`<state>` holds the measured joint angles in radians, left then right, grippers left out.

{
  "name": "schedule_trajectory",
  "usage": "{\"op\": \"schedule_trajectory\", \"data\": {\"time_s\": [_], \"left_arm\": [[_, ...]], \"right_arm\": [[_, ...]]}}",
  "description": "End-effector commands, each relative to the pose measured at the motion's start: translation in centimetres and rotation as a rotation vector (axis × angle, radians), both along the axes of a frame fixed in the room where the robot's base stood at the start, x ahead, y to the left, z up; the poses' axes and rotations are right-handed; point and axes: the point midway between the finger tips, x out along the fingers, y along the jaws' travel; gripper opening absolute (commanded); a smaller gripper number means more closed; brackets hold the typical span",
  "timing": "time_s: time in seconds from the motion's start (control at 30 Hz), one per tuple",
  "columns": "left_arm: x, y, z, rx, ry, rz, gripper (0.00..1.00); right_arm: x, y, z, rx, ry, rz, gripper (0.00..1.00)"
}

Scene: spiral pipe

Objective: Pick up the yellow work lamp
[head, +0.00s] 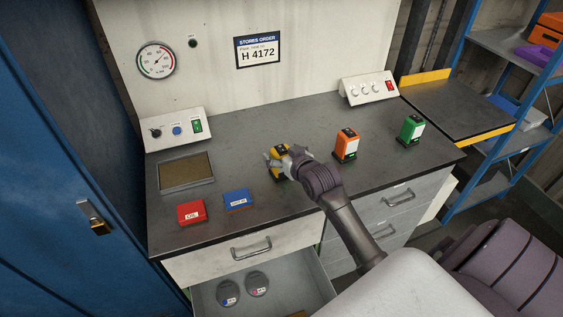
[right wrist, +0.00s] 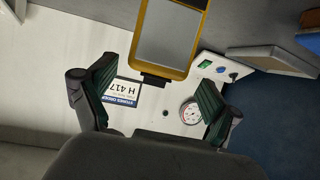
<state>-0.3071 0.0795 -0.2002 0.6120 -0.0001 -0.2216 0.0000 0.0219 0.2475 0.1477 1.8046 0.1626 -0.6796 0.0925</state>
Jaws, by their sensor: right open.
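The yellow work lamp (head: 281,150) stands on the dark worktop, partly hidden behind my right gripper (head: 272,161) in the head view. In the right wrist view the yellow lamp (right wrist: 191,17) shows a yellow frame around a pale panel, just beyond the fingertips. My right gripper (right wrist: 156,76) is open there, its two dark green finger pads well apart and nothing held between them. I cannot tell whether a finger touches the lamp. My left gripper is not in view.
An orange lamp (head: 346,146) and a green lamp (head: 411,130) stand to the right on the worktop (head: 237,160). A red box (head: 191,212), a blue box (head: 238,199) and a tray (head: 163,183) lie to the left. An open drawer (head: 300,275) juts out below.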

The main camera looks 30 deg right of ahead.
Motion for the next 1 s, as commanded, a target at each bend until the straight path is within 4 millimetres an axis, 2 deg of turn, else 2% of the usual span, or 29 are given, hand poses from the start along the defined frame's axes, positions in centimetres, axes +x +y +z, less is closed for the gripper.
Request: {"op": "schedule_trajectory", "data": {"time_s": [0.03,0.17,0.37,0.63,0.67,1.0], "left_arm": [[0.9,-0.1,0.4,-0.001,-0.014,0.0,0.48],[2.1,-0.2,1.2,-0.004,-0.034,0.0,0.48],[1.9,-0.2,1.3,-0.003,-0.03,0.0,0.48],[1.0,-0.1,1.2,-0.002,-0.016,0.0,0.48],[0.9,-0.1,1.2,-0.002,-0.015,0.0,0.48],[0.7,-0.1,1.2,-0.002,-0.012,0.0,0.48]], "right_arm": [[0.5,-0.2,0.0,0.0,0.001,0.0,0.9],[2.1,-0.8,-0.7,0.001,0.001,0.0,0.9],[3.9,-1.1,-1.7,0.0,0.0,0.0,0.9],[4.1,-1.1,-1.9,0.0,0.0,0.0,0.9],[4.1,-1.1,-1.9,0.0,0.0,0.0,0.86],[4.1,-1.1,-1.9,0.0,0.001,0.0,0.3]]}}
